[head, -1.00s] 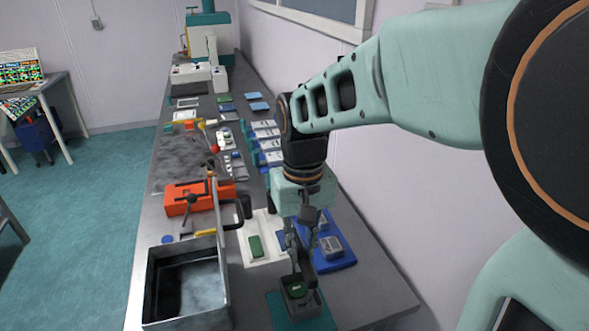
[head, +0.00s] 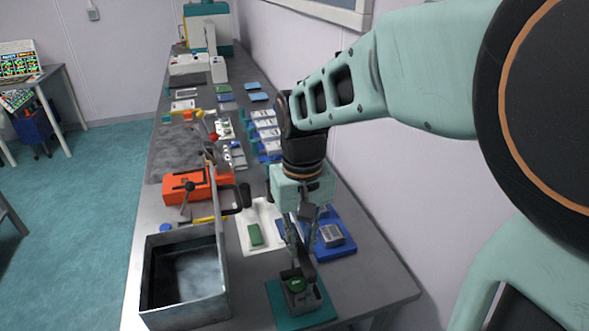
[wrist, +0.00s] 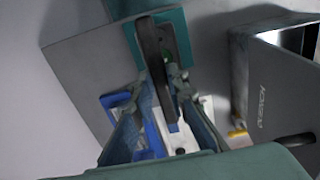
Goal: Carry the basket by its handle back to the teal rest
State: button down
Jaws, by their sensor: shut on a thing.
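The basket (head: 301,300) is a small dark grey open box with a green round piece inside, at the front of the bench in the head view. It is over the teal rest (head: 278,300), whose flat edges show around it. I cannot tell whether its base touches the rest. My gripper (head: 302,254) points down above the basket and is shut on its dark handle. In the wrist view the black handle (wrist: 152,55) runs between the fingers of my gripper (wrist: 160,85), with the teal rest (wrist: 177,22) beyond. The basket's far side is partly hidden.
A steel open tank (head: 222,270) stands left of the rest, with an orange press-like device (head: 190,184) behind it. A blue tray (head: 345,243) with grey blocks and a white tray (head: 250,245) with a green block lie behind the rest. Bare bench (head: 375,275) lies to the right.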

jog(key=shift+f+b, duration=0.4)
jog(key=shift+f, duration=0.15)
dwell(0.4)
jog(key=c, duration=1.8)
grip_release()
notch_tip(320, 180, up, 8)
jog(key=shift+f, duration=0.25)
